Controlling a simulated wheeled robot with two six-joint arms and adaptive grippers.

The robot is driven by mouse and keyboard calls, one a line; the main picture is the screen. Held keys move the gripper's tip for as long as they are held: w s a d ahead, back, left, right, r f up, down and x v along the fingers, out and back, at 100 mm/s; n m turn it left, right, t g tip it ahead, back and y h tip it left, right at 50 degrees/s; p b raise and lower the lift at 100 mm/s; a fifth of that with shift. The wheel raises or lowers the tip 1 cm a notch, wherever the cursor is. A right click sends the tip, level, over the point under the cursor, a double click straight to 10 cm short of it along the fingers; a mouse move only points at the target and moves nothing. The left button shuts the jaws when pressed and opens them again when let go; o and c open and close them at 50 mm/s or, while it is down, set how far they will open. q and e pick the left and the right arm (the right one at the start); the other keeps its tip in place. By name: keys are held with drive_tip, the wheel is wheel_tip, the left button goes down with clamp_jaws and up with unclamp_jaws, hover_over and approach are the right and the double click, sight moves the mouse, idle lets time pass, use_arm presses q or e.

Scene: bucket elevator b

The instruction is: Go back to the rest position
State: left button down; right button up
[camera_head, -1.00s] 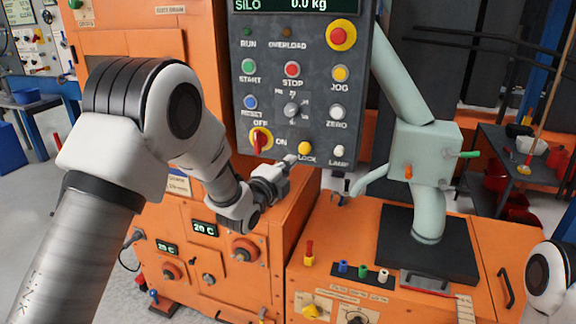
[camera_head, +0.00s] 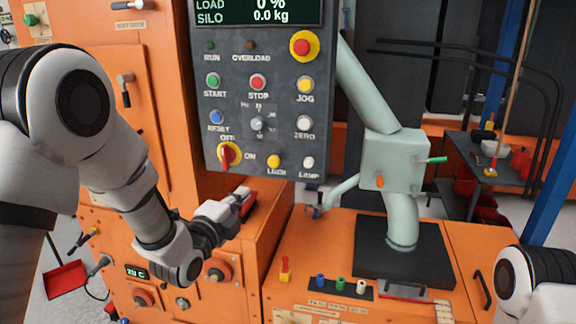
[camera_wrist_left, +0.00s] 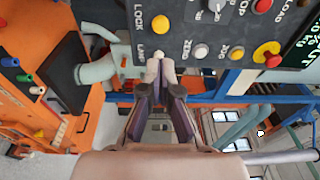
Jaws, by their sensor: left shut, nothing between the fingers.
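My left gripper (camera_head: 243,196) is shut and empty in the head view, below the lower left part of the grey control panel (camera_head: 236,105). It is in front of the orange cabinet and apart from the panel's buttons in this view. In the left wrist view the closed fingertips (camera_wrist_left: 160,58) appear near the panel's lower edge, by the lamp button; I cannot tell the gap in depth. Part of my right arm (camera_head: 520,285) shows at the lower right of the head view, but its gripper is out of view.
A pale green pipe unit (camera_head: 395,160) stands on a black plate right of the panel. An orange console (camera_head: 350,245) with small coloured knobs lies below. A dark side table (camera_head: 490,160) with red items is at the right. A red dustpan (camera_head: 66,280) is at the lower left.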

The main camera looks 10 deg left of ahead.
use_arm(q)
drive_tip(key=s+f+n+g+y+p, duration=0.1)
drive_tip(key=s+f+g, duration=0.4)
drive_tip(key=f, duration=0.8)
drive_tip(key=s+f+n+g+y+p, duration=0.15)
drive_tip(key=s+f, duration=0.45)
drive_tip(key=f, duration=0.8)
drive_tip(key=s+a+f+n+g, duration=0.1)
drive_tip(key=s+f+n+g, duration=0.2)
drive_tip(key=s+n, duration=0.3)
drive_tip(key=s+a+f+n+g+p, duration=0.1)
drive_tip(key=s+f+n+g, duration=0.3)
drive_tip(key=s, duration=0.7)
drive_tip(key=s+a+f+n+g, duration=0.1)
drive_tip(key=s+f+n+g, duration=0.3)
drive_tip(key=s+n, duration=0.4)
drive_tip(key=shift+s+f+y, duration=0.15)
drive_tip(key=shift+s+y, duration=0.3)
drive_tip(key=shift+s, duration=0.4)
